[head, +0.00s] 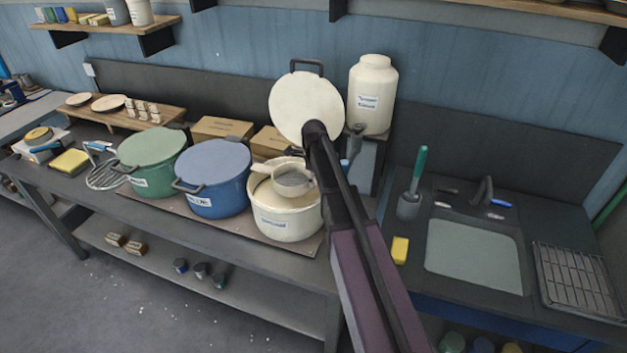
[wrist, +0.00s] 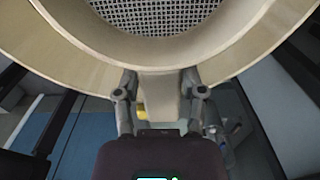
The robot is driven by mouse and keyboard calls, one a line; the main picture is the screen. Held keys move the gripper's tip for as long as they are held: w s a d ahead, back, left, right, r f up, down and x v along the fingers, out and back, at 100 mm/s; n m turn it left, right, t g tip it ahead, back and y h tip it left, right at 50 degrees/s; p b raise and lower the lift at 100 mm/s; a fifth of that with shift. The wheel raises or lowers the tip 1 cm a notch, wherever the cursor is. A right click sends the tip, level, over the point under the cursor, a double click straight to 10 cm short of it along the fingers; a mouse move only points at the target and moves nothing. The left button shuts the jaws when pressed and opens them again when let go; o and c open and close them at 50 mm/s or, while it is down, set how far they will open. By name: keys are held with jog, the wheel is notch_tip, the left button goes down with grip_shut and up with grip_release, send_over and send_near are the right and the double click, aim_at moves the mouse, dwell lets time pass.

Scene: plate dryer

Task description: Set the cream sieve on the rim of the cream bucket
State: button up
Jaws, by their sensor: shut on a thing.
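The cream sieve (head: 293,179), with a grey mesh, is over the mouth of the cream bucket (head: 287,222) in the head view. A small cream tab of it reaches toward the bucket's left rim. I cannot tell whether the sieve touches the rim. In the wrist view the sieve's mesh (wrist: 155,16) and cream ring fill the top. My gripper (wrist: 158,86) is shut on the sieve's cream handle, with one grey finger on each side. In the head view the gripper's fingers are hidden behind my arm.
A blue pot (head: 215,180) and a green pot (head: 151,162) stand left of the bucket. A cream lid (head: 305,108) stands upright behind it, beside a cream dispenser (head: 372,94). A sink (head: 473,255) and yellow sponge (head: 400,250) lie to the right.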

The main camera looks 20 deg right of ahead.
jog(key=shift+f, duration=0.2)
dwell(0.5)
jog(key=o, duration=1.2)
jog(key=shift+r, duration=0.15)
